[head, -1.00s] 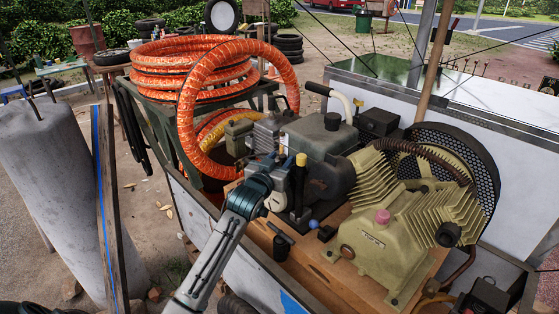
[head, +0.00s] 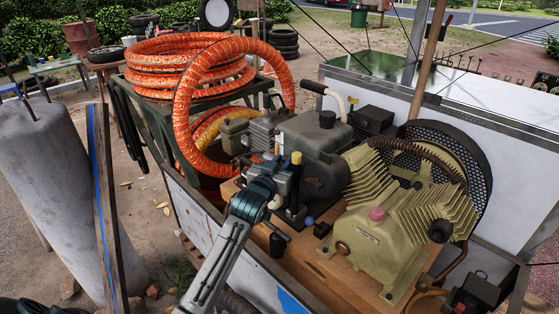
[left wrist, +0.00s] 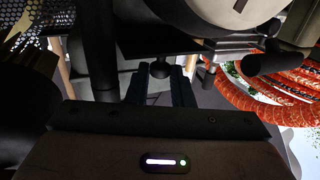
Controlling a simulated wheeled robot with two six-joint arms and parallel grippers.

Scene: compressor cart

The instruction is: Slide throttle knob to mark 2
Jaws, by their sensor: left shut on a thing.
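My left gripper (head: 277,165) is at the engine on the cart, beside a black upright lever with a yellow cap (head: 296,158). Its fingers also show in the left wrist view (left wrist: 162,82), dark and close together under the machinery. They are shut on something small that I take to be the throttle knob. The knob itself is hidden between the fingers and in shadow. I cannot make out the marks, including mark 2. A small blue ball knob (head: 308,221) stands apart, to the lower right of the gripper. My right gripper is out of view.
The ribbed compressor (head: 377,235) stands right of the engine, with a black mesh guard (head: 468,165) behind it. Orange hose coils (head: 185,85) sit behind and left; they show in the left wrist view too. A grey cylinder (head: 52,190) and a plank (head: 103,210) stand at left.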

